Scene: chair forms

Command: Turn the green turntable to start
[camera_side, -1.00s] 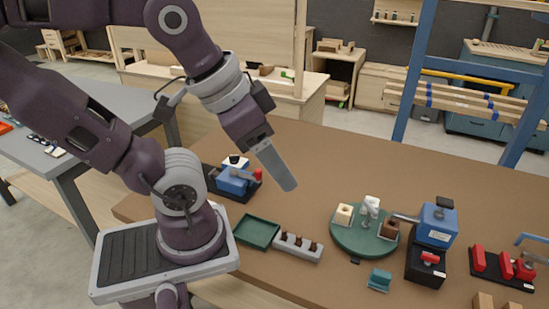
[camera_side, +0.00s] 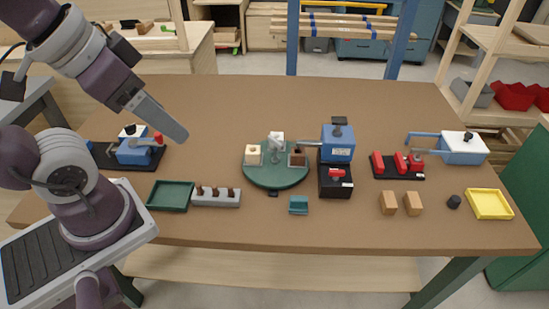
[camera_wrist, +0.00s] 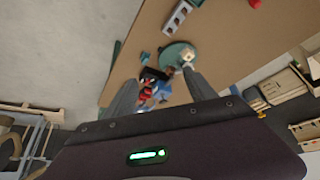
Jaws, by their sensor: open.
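The green turntable (camera_side: 275,178) is a round disc on the brown table, left of the middle in the side view. It carries a cream block (camera_side: 253,154), a white piece (camera_side: 277,139), a grey upright fitting (camera_side: 273,155) and a brown block (camera_side: 297,157).
A blue-and-black machine (camera_side: 338,150) stands against the turntable's right side. A green tray (camera_side: 171,196) and a grey peg holder (camera_side: 216,197) lie front left. A teal block (camera_side: 299,204) sits in front. Red clamps (camera_side: 398,164) and a yellow tray (camera_side: 489,204) are at right. The back table is clear.

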